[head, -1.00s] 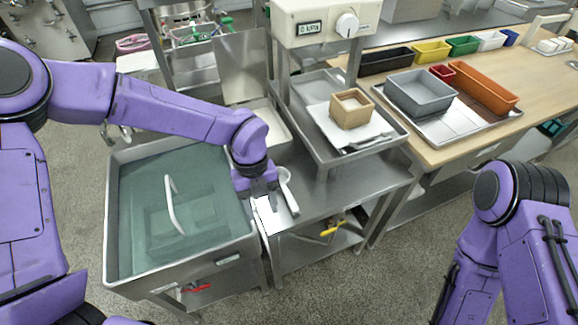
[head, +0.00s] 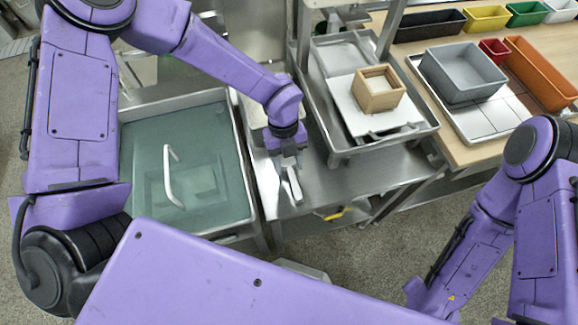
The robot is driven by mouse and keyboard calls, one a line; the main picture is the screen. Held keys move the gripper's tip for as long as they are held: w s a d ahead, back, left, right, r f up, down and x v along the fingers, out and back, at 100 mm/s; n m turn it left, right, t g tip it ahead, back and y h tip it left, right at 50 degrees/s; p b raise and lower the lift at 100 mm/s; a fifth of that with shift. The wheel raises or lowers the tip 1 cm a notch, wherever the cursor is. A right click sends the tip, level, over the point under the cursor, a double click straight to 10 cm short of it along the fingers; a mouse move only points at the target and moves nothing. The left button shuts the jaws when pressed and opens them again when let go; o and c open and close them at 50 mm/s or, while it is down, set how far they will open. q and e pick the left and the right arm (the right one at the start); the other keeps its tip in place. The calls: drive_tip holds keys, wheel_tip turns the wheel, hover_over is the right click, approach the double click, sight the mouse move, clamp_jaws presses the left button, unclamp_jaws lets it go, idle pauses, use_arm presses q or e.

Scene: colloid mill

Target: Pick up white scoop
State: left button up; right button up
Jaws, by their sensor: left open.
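The white scoop (head: 295,187) lies on the steel table (head: 320,190) just right of the water-filled sink, and only part of it shows. My left gripper (head: 287,175) points down over the scoop, with its fingers open and close to it. The gripper hides the scoop's far part. I cannot tell whether the fingers touch the scoop. My right arm is at the right of the view, and its gripper is out of view.
The sink (head: 237,150) with a white handle (head: 171,178) under or at the water is on the left. A steel tray (head: 340,158) with a wooden box (head: 379,88) stands right of the gripper. A grey bin (head: 463,72) and coloured bins stand on the wooden counter.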

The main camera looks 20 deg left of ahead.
sight(291, 172)
use_arm(q)
drive_tip(key=f, duration=0.3)
drive_tip(key=shift+w+d, duration=0.2)
drive_tip(key=shift+d, duration=0.15)
drive_tip(key=shift+s+f, duration=0.1)
drive_tip(key=shift+f, duration=0.05)
drive_tip(key=shift+s, duration=0.25)
drive_tip(key=shift+w, duration=0.15)
clamp_jaws()
